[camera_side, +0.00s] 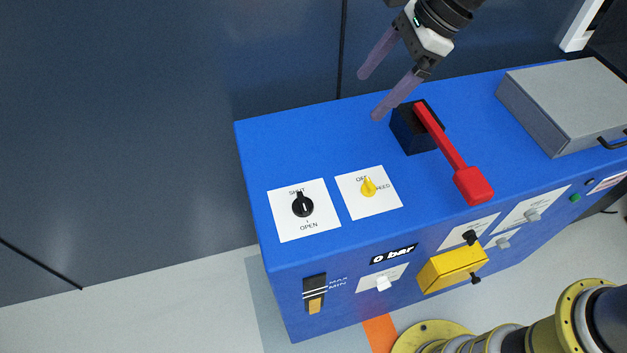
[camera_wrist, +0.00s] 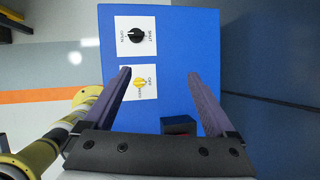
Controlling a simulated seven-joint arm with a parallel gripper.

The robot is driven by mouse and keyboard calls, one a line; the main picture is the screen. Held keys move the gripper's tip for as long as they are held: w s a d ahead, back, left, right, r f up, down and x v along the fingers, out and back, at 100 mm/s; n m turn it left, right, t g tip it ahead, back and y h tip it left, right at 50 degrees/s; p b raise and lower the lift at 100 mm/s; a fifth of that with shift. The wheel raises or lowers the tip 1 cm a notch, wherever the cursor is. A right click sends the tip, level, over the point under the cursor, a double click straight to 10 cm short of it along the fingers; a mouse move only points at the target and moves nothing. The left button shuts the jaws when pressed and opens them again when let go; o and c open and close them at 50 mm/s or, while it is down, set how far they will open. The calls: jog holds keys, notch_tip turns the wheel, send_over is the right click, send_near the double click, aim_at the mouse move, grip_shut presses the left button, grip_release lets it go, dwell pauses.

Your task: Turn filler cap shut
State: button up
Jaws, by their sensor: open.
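The filler cap appears to be the round black knob (camera_side: 303,205) on a white plate marked SHUT and OPEN, at the left of the blue cabinet's top. Its grip bar lies roughly along the line between the two words; which end points is too small to tell. It also shows in the wrist view (camera_wrist: 136,35), near the top. My gripper (camera_side: 370,97) is open and empty, above the back of the cabinet, beside the black lever block and well away from the knob. In the wrist view my gripper (camera_wrist: 159,71) has its two purple fingers spread wide.
A yellow knob (camera_side: 368,187) on a white plate sits beside the black one. A red lever (camera_side: 446,148) rises from a black block (camera_side: 408,132) close to my fingers. A grey box (camera_side: 565,105) stands at the right. The cabinet's back left top (camera_side: 290,145) is clear.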

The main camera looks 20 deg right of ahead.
jog(key=n+g, duration=0.1)
jog(key=g, duration=0.1)
send_near(304, 200)
jog(key=shift+h, duration=0.4)
jog(key=x, duration=0.8)
jog(key=shift+a, duration=0.35)
jog(key=shift+r, duration=0.1)
jog(key=c, duration=1.4)
